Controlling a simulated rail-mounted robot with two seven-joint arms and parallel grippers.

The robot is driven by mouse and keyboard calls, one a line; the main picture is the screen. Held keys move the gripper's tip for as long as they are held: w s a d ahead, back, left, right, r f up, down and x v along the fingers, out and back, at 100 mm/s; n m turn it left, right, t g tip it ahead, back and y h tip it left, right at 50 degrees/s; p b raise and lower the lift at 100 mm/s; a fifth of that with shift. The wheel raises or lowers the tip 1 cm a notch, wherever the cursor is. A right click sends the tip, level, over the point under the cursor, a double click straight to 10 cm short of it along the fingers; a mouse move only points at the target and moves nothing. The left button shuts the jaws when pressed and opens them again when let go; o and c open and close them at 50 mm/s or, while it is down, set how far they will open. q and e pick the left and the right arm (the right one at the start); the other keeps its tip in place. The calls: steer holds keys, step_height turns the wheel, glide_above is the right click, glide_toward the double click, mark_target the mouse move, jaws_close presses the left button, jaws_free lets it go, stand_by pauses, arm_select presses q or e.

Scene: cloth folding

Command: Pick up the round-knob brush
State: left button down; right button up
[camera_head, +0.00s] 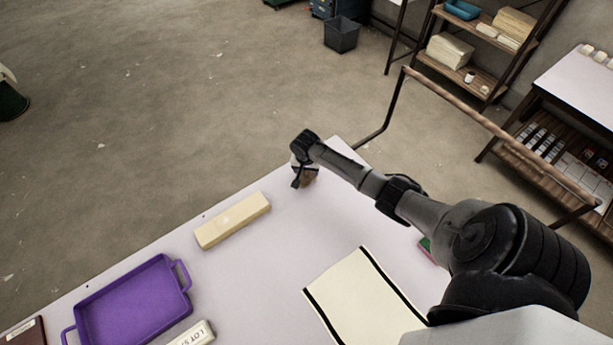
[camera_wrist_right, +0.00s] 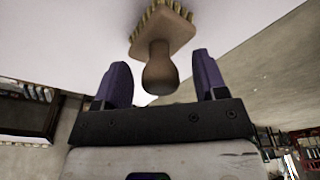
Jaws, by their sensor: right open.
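The round-knob brush (camera_wrist_right: 160,62) shows in the right wrist view, with a brown wooden base, pale bristles along its far edge and a round knob towards me. My right gripper (camera_wrist_right: 160,85) is open, with one purple finger on each side of the knob and a gap visible on both sides. In the head view the right gripper (camera_head: 299,174) is at the far end of the table, over the brush (camera_head: 309,178), which is mostly hidden by the gripper. My left gripper is not in view.
A pale yellow block (camera_head: 233,220) lies left of the right gripper. A purple tray (camera_head: 135,305) and a labelled white block (camera_head: 194,335) are at the lower left. A cream cloth (camera_head: 362,300) with black edge stripes lies nearer. The table (camera_head: 290,235) is clear between block and cloth.

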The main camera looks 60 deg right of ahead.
steer(key=shift+c, duration=0.3)
steer(key=c, duration=1)
steer(key=shift+r, duration=0.15)
step_height(320, 180, up, 4)
steer(key=shift+r+p, duration=0.2)
steer(key=shift+p, duration=0.6)
steer(key=s+r+p, duration=0.1)
steer(key=s+r, duration=0.1)
steer(key=s, duration=0.1)
steer(key=s+d+r+p, duration=0.1)
steer(key=s+r, duration=0.1)
steer(key=s, duration=0.2)
steer(key=s+d+r, duration=0.1)
steer(key=s+r, duration=0.1)
steer(key=s, duration=0.2)
steer(key=shift+s+r+p, duration=0.15)
steer(key=shift+s+p, duration=0.05)
steer(key=shift+p, duration=0.2)
